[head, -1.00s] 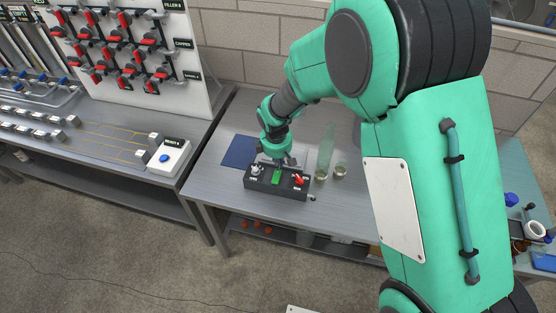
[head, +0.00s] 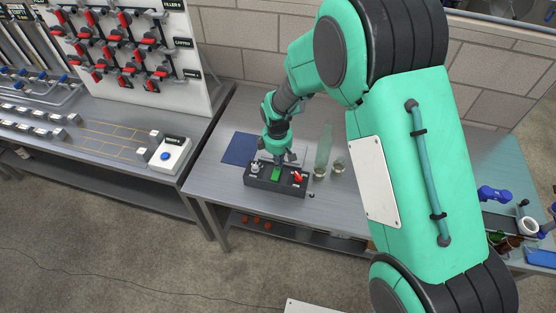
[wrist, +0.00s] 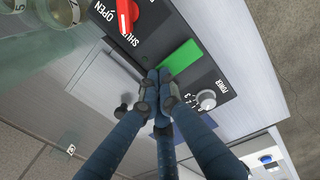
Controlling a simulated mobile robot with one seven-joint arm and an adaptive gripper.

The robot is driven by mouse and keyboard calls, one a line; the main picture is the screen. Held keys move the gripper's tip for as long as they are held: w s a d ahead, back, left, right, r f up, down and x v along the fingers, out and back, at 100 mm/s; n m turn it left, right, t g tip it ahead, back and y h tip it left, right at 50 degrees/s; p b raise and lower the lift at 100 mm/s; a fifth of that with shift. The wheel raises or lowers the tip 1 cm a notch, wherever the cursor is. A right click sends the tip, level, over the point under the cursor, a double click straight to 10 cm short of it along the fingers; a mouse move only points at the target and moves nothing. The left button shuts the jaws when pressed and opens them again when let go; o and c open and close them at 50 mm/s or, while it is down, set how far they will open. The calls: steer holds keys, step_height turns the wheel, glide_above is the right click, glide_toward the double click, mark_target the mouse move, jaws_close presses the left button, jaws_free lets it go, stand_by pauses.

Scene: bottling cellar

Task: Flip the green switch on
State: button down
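The green switch (head: 276,174) sits in the middle of a dark control box (head: 262,183) on the grey table. In the wrist view the green switch (wrist: 182,57) is a plain green rectangle; its tilt is hard to read. My gripper (wrist: 158,74) has its blue-grey fingers drawn together, with the tips at the switch's near edge and nothing visible between them. I cannot tell whether they touch it. In the head view my gripper (head: 278,160) is over the box, just behind the switch.
A red handle (wrist: 125,14) marked OPEN and SHUT and a POWER knob (wrist: 207,100) flank the switch. A clear bottle (head: 323,150) and a small glass (head: 338,166) stand right of the box. A blue mat (head: 239,149) lies left. A blue-button box (head: 169,155) stands on the left bench.

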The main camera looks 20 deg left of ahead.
steer(key=shift+f, duration=0.2)
steer(key=shift+s+r, duration=0.45)
steer(key=shift+s, duration=0.25)
stand_by(0.4)
step_height(320, 180, up, 14)
steer(key=w+p, duration=0.2)
steer(key=p, duration=0.1)
stand_by(0.5)
steer(key=shift+w, duration=0.1)
stand_by(0.4)
